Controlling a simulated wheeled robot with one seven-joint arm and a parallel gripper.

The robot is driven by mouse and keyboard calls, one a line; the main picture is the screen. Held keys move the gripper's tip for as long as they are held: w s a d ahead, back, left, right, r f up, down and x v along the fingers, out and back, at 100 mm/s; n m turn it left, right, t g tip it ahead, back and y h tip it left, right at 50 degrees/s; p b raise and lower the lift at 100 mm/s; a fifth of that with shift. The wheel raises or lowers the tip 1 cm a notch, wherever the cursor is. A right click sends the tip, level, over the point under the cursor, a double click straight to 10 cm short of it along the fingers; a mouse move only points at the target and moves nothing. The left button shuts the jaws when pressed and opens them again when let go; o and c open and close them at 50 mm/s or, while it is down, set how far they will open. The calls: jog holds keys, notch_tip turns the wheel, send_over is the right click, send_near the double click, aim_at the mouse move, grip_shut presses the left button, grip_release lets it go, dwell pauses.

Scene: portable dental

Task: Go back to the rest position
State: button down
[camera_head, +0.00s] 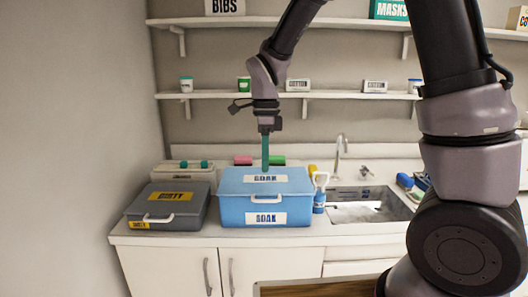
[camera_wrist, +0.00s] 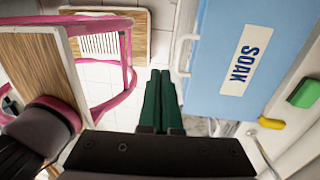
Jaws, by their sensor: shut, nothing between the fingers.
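My gripper (camera_head: 265,166) points straight down, its green fingers together and empty. In the head view its tips overlap the lid of the blue SOAK box (camera_head: 236,212), which stands shut on the counter. In the wrist view the closed fingers (camera_wrist: 161,75) appear beside the white handle of the blue box (camera_wrist: 218,90). I cannot tell how high the tips are above the lid. My arm fills the right side of the head view.
A grey DIRTY box (camera_head: 190,212) stands left of the blue box. A sink (camera_head: 370,212) and faucet (camera_head: 338,155) are to the right. Shelves (camera_head: 215,95) with small cartons and cups run above. A pink-framed cart (camera_wrist: 130,50) shows in the wrist view.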

jog(key=s+d+r+n+t+y, duration=0.25)
jog(key=d+r+n, duration=0.25)
jog(key=d+r, duration=0.65)
jog(key=s+d+r+n+t, duration=0.6)
jog(key=s+d+n, duration=0.2)
jog(key=d+n, duration=0.1)
jog(key=shift+d+r+h, duration=0.25)
jog(key=shift+h, duration=0.1)
jog(key=shift+s, duration=0.1)
